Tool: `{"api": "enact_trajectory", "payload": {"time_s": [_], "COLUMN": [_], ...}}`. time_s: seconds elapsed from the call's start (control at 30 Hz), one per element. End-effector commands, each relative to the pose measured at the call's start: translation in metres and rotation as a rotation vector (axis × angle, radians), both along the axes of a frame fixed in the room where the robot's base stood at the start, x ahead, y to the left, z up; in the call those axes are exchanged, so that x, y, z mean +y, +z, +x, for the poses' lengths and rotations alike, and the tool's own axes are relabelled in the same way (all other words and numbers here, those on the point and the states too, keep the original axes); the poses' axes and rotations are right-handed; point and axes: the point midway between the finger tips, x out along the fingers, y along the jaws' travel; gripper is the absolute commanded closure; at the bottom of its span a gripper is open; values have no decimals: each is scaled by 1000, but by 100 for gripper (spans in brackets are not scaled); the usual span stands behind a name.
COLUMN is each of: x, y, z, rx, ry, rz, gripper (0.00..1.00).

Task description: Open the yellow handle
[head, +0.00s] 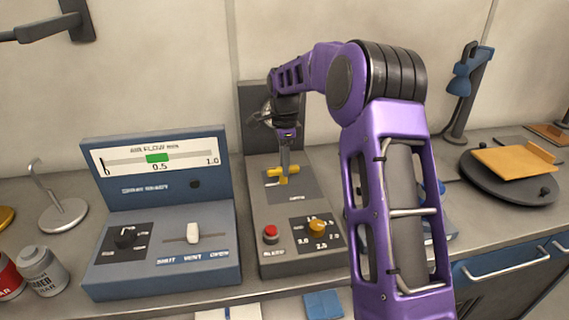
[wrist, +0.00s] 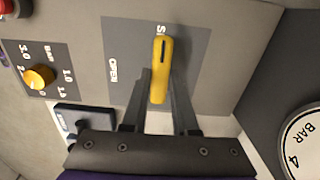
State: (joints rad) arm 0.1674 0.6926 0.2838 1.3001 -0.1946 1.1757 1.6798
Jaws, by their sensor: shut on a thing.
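The yellow handle (head: 283,174) sits on the top of a grey control box (head: 262,215) in the head view. In the wrist view the yellow handle (wrist: 158,82) lies over a dark plate (wrist: 190,50) lettered OPEN, with a second label partly hidden by the handle. The handle points along the side of the second label, away from the OPEN lettering. My gripper (head: 285,172) reaches down to it from above. In the wrist view my gripper (wrist: 160,88) has one finger on each side of the handle, shut on it.
The grey box also carries a red button (head: 270,233) and a yellow knob (head: 317,227). A blue airflow panel (head: 160,210) with a white slider stands to the left. A round gauge (wrist: 305,140) is close to the right in the wrist view. A dark turntable (head: 508,180) is at the right.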

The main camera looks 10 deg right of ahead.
Motion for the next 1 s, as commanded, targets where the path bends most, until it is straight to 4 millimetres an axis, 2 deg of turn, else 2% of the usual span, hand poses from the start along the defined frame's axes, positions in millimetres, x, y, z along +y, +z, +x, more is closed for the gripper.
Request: {"api": "enact_trajectory", "payload": {"time_s": [0.37,1.0], "x": [0,1], "y": [3,1], "z": [1,3], "rx": [0,-2], "ry": [215,819], "rz": [-1,-1], "gripper": [100,100]}}
